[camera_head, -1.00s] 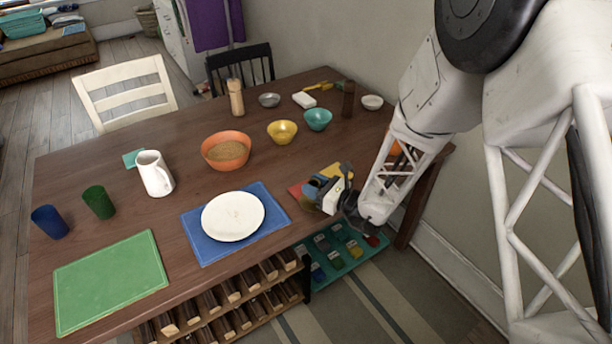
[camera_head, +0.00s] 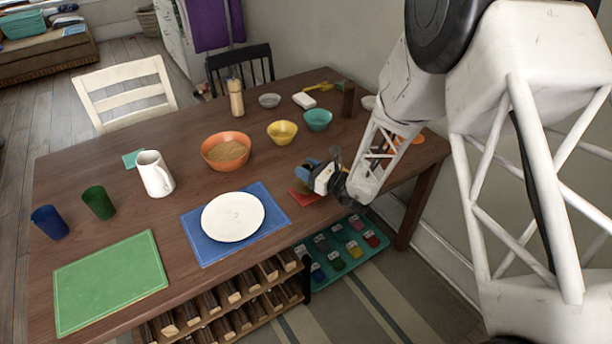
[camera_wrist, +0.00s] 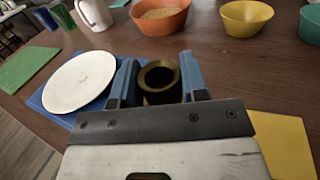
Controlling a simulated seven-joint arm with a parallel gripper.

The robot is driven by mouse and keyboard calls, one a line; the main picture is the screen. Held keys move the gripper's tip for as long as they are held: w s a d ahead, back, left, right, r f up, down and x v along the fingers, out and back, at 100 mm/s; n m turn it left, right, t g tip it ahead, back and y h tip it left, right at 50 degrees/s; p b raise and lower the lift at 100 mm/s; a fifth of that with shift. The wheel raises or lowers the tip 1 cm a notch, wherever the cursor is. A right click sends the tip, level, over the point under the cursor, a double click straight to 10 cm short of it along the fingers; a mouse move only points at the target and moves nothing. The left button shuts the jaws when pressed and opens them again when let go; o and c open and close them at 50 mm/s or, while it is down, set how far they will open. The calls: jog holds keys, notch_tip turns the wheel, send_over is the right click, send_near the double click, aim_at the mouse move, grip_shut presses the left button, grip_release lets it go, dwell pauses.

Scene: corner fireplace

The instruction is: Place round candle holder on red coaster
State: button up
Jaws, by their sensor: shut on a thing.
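The round candle holder (camera_wrist: 160,97) is a small brass-coloured cylinder with a dark open top. In the wrist view it stands between the blue fingers of my gripper (camera_wrist: 159,76), which is shut on it. In the head view my gripper (camera_head: 310,172) is over the table's right part, by the blue mat. The red coaster (camera_head: 305,198) shows partly below the gripper, near the table's front edge; the gripper hides the rest. I cannot make out the red coaster in the wrist view, nor the height of the holder above the table.
A white plate (camera_head: 233,216) lies on the blue mat (camera_head: 275,208) just left of the gripper. A yellow flat piece (camera_wrist: 285,140) shows right of the gripper in the wrist view. Yellow (camera_head: 282,133) and teal (camera_head: 317,120) bowls stand behind. An open shelf (camera_head: 255,290) is below the table's front edge.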

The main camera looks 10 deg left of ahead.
jog(key=shift+w+a, duration=0.1)
jog(key=shift+w, duration=0.15)
jog(key=shift+w+f, duration=0.1)
jog(key=shift+f, duration=1.65)
jog(key=shift+f, duration=0.15)
jog(key=o, duration=1.1)
jog(key=shift+c, duration=0.2)
jog(key=shift+v, duration=5.95)
